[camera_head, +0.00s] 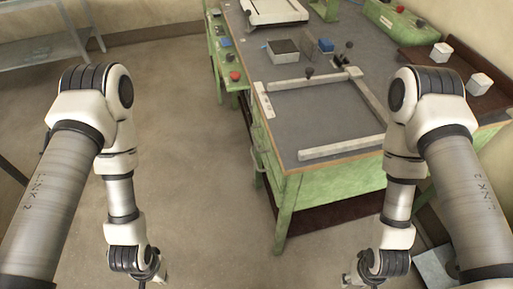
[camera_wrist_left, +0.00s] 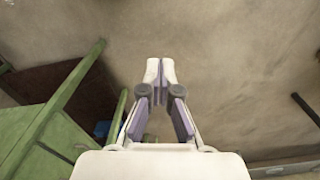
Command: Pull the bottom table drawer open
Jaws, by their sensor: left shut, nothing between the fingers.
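The green table (camera_head: 325,190) stands right of centre in the head view. Its left side, seen at a steep angle, carries pale drawer handles (camera_head: 259,178). I cannot clearly make out which drawer is the bottom one, and none visibly stands out. My left gripper (camera_head: 155,278) hangs low over the floor, left of the table and well apart from the handles. In the left wrist view (camera_wrist_left: 160,68) its fingertips are together and empty. My right gripper (camera_head: 352,280) is at the bottom edge in front of the table, small and partly cut off.
White blocks (camera_head: 480,84) stand on a brown surface at right. A grey shelf (camera_head: 45,50) is at far left. Floor between is clear.

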